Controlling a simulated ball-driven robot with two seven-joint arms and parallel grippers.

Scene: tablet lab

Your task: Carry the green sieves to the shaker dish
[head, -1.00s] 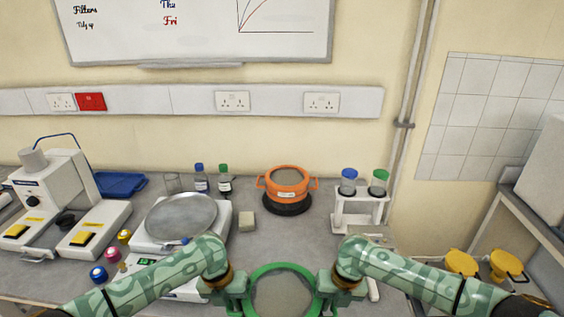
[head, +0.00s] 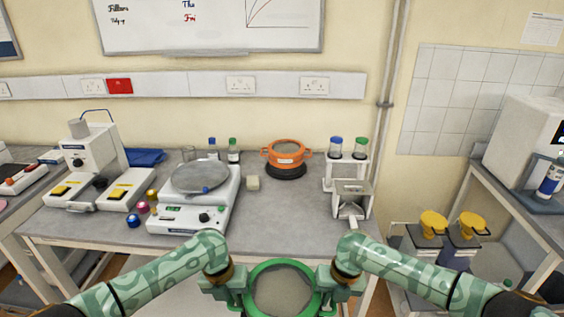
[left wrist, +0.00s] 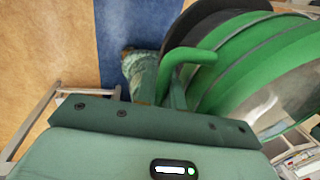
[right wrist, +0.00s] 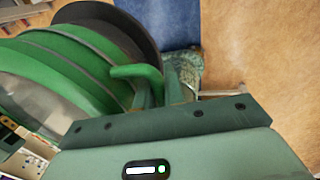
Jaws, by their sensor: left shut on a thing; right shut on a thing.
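The green sieves (head: 282,290) are held level in front of me at the bottom of the head view, a round stack with a grey inside. The left wrist view shows stacked green rings (left wrist: 225,75) and a black part at one end. My left gripper (head: 240,288) is shut on the left handle and my right gripper (head: 322,288) on the right handle. A wide round grey dish (head: 200,177) sits on a white machine with a small display on the bench; it looks like the shaker dish. Nothing stands on it except a small blue thing near its front rim.
An orange pot (head: 286,152) with side handles stands on a dark round base at the back. A white rack (head: 345,172) holds blue-topped and green-topped vessels. Bare bench (head: 280,215) lies between me and the pot.

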